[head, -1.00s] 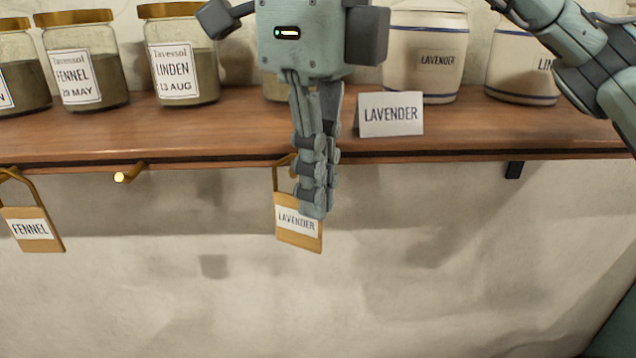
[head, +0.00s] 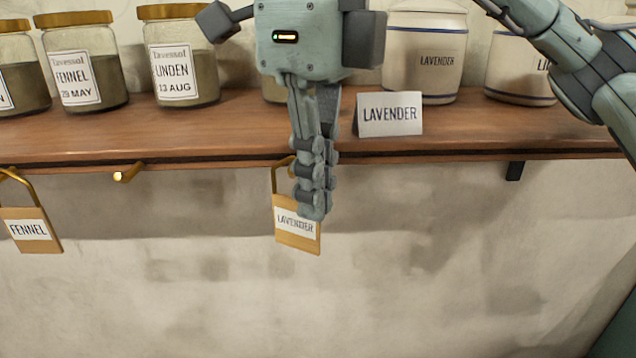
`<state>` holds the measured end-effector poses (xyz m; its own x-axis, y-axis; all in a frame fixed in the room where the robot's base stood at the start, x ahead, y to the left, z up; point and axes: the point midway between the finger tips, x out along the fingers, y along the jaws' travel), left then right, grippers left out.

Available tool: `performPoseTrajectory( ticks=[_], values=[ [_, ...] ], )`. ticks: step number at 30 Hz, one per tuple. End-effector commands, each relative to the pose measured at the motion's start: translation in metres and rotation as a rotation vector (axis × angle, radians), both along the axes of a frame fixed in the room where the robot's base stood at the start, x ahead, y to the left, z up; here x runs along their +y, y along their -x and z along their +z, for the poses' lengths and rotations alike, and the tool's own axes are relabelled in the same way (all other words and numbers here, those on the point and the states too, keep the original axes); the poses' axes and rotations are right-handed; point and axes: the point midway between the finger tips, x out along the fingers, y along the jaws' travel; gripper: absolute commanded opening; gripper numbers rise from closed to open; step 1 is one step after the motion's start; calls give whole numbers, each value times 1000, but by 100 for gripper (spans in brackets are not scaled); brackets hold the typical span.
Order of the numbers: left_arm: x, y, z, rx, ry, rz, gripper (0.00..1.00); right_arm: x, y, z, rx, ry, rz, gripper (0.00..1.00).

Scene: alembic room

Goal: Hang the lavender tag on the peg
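The lavender tag (head: 284,239) is a wooden plate with a white LAVENDER label and a brass loop. It hangs below the shelf's front edge. The top of its loop meets a brass piece at the edge, partly behind my fingers; I cannot tell whether the loop sits around a peg there. My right gripper (head: 315,212) points down in front of the tag, its fingertips covering the plate's upper right. The fingers overlap in this view, so their gap and any grip on the tag are hidden. My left gripper is not in view. A bare brass peg (head: 128,173) sticks out further left.
The wooden shelf (head: 200,140) carries jars, including FENNEL (head: 112,80) and LINDEN (head: 205,75), a LAVENDER crock (head: 425,80) and a LAVENDER card (head: 390,114). A FENNEL tag (head: 35,245) hangs at far left. A dark bracket (head: 515,170) is at right. The wall below is clear.

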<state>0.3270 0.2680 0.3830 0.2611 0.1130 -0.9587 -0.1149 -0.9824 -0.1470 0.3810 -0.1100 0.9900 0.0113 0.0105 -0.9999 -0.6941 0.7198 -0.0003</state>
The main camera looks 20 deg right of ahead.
Motion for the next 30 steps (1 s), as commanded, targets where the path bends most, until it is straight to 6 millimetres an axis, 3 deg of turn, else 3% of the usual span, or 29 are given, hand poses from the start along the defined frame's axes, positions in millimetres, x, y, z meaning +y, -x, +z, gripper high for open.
performPoseTrajectory(
  ticks=[3,10,24,30],
  values=[
    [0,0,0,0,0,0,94,3,-1,-1,-2,-7,-1,0],
    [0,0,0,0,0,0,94,3,-1,-1,-1,-6,0,29],
    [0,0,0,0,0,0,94,3,0,0,-1,-6,3,29],
    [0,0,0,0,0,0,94,3,-1,24,-7,-12,0,29]
  ],
)
